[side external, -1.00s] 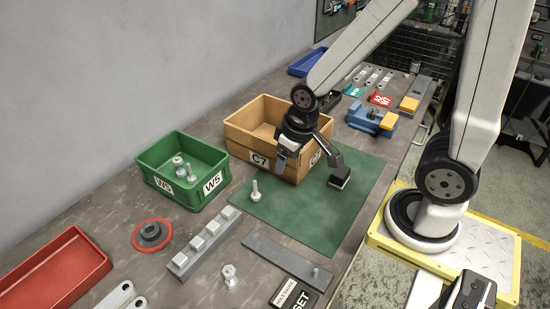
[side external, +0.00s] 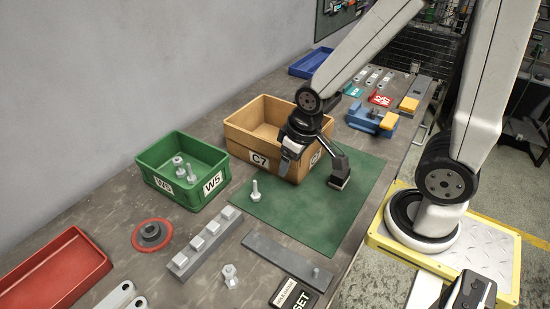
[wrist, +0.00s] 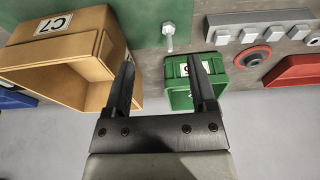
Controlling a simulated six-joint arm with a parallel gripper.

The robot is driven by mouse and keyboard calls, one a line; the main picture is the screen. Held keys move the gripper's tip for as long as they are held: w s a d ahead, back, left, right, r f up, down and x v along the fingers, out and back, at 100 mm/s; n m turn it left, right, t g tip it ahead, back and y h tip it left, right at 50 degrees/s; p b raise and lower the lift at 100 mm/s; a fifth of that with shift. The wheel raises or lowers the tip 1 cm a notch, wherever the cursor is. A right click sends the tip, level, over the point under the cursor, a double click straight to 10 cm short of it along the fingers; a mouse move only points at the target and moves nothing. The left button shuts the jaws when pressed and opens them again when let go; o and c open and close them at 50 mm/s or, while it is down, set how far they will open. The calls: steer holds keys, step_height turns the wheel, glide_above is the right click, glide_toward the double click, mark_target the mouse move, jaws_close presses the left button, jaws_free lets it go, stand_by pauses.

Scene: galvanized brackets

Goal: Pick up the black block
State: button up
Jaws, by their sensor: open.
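My gripper (side external: 314,176) is open and empty, its fingers spread in front of the wooden C7 bin and over the green mat's edge. In the wrist view my gripper (wrist: 160,64) has nothing between its fingertips; the bin and green tray lie beyond them. I cannot clearly make out a plain black block. A black case with white labels (side external: 300,296), one reading SET, lies at the bottom edge of the side view, well apart from my gripper. It does not show in the wrist view.
The wooden bin (side external: 265,108) stands close behind my gripper. A bolt (side external: 255,191) stands on the green mat (side external: 315,222). Left are a green tray with bolts (side external: 150,183), a red ring part (side external: 152,235) and a red tray (side external: 50,275). A blue fixture (side external: 372,119) stands behind, right.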

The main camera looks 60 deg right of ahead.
mark_target(338, 178)
steer(key=o, duration=0.3)
steer(key=s+d+f+n+g+h, duration=0.2)
steer(key=s+f+n, duration=0.1)
steer(key=s+d+f+n+g+h, duration=0.2)
steer(key=f+n+h, duration=0.1)
steer(key=s+d+f+n+g+h, duration=0.2)
steer(key=s+f+n, duration=0.1)
steer(key=shift+s+d+g+h, duration=0.25)
steer(key=shift+s+g+h, duration=0.05)
steer(key=shift+s+g, duration=0.1)
steer(key=d+n+h, duration=0.1)
steer(key=n, duration=0.1)
steer(key=d+f+n+t+h, duration=0.1)
steer(key=n+h, duration=0.1)
steer(key=w+d+n+h, duration=0.1)
steer(key=shift+d+f+n+t, duration=0.1)
steer(key=shift+f+n+t, duration=0.3)
steer(key=shift+w+d+f+n+t+h, duration=0.2)
steer(key=shift+w+f+n+t+h, duration=0.15)
steer(key=shift+n+t+h, duration=0.35)
steer(key=shift+w+d+f+n+t+h, duration=0.15)
steer(key=shift+w+f+n+t+h, duration=0.25)
steer(key=shift+n, duration=0.5)
steer(key=shift+d+r, duration=0.1)
steer(key=shift+r, duration=0.05)
steer(key=shift+x, duration=1.2)
